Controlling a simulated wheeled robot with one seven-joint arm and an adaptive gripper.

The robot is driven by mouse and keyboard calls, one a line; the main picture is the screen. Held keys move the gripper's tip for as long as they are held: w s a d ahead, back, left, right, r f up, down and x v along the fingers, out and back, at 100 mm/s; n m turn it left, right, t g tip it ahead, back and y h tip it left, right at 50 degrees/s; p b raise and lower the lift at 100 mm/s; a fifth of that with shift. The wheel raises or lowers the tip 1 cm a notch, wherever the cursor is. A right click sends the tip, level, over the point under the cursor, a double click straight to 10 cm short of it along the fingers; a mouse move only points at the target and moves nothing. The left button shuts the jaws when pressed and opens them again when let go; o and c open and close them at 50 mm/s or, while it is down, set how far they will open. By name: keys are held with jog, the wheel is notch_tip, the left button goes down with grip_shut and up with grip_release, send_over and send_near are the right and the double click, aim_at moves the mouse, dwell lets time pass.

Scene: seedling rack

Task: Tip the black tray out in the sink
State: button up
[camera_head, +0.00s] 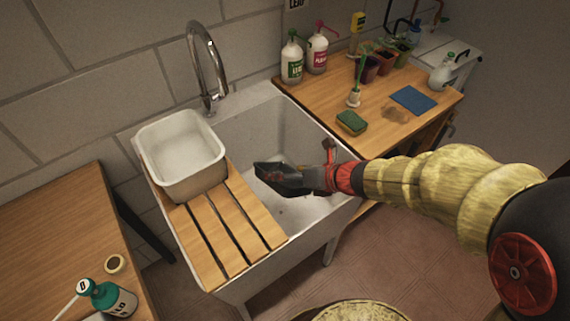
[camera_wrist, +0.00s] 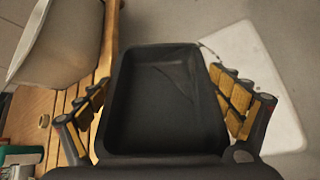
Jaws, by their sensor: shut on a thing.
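The black tray (camera_head: 281,180) is held over the white sink (camera_head: 252,125), to the right of the slatted board. My gripper (camera_head: 318,178) is shut on it from the right. In the wrist view the tray (camera_wrist: 165,105) fills the middle, with the finger pads of my gripper (camera_wrist: 165,100) on both sides. The tray's inside is dark; a thin crease-like mark shows near its far end, and I cannot tell whether it holds liquid. It looks tilted in the head view, its dark inside partly facing the camera.
A white tub (camera_head: 183,160) stands on the slatted board (camera_head: 228,228) across the sink's left side. The tap (camera_head: 207,65) rises behind. A right-hand counter holds bottles (camera_head: 292,60), a sponge (camera_head: 351,122), a blue cloth (camera_head: 413,100) and pots. A wooden table (camera_head: 60,225) is at left.

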jog(key=shift+w+d+f, duration=0.2)
jog(key=shift+w+f, duration=0.25)
jog(key=shift+f, duration=0.05)
jog(key=shift+w+d+r+p, duration=0.1)
jog(key=shift+r+p, duration=0.15)
jog(key=shift+p, duration=0.2)
jog(key=shift+g, duration=0.3)
jog(key=shift+w+d+r+m+p, duration=0.15)
jog(key=shift+w+m+p, duration=0.15)
jog(key=shift+p, duration=0.6)
jog(key=shift+w+d+r+g+p, duration=0.1)
jog(key=shift+w+r+g+p, duration=0.15)
jog(key=shift+p, duration=0.4)
jog(key=shift+w+d+r+m+g+y+p, duration=0.1)
jog(key=shift+w+r+m+g+y+p, duration=0.2)
jog(key=shift+p, duration=0.65)
